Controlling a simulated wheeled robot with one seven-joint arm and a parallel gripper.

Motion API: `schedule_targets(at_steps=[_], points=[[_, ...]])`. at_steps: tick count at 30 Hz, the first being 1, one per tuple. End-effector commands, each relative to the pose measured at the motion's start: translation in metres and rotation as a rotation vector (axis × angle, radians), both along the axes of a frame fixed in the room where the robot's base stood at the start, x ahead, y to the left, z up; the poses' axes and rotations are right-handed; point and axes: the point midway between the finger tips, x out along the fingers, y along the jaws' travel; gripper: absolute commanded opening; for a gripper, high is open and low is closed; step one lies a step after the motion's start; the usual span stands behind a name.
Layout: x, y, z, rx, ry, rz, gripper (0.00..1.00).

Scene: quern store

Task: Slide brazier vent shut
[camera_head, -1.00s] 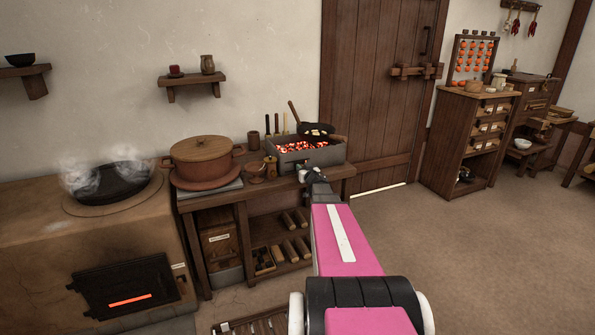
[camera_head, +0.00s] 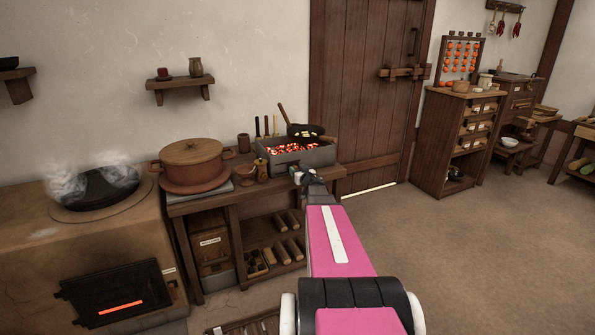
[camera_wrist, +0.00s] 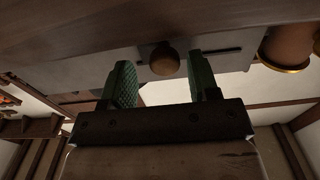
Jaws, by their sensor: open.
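The brazier (camera_head: 315,159) is a grey box of glowing coals on the bench, with a dark pan over its back right part. My gripper (camera_head: 304,177) is at its front side in the head view, fingers too small to make out. In the wrist view my gripper (camera_wrist: 160,72) is open, with two green fingers apart. A round wooden knob (camera_wrist: 164,60) on the brazier's grey wall (camera_wrist: 225,63) shows between the fingertips; I cannot tell whether either finger touches it. A dark slot (camera_wrist: 222,51) runs to the right of the knob. The vent opening itself is not clearly visible.
A lidded clay pot (camera_head: 192,160) stands left on the bench (camera_head: 195,206), with small vessels (camera_head: 262,170) between it and the brazier. A steaming stove (camera_head: 40,245) is at far left. A barred door (camera_head: 365,95) is behind. The floor (camera_head: 460,270) at right is clear.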

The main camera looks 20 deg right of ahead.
Motion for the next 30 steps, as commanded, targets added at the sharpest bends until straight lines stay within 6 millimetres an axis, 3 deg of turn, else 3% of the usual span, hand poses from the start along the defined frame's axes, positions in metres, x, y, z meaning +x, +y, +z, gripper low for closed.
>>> schedule_targets(at_steps=[15,30], points=[[-0.089,-0.003,0.001,0.001,0.000,-0.003,0.55],[-0.097,-0.004,0.000,0.001,0.000,-0.002,0.55]])
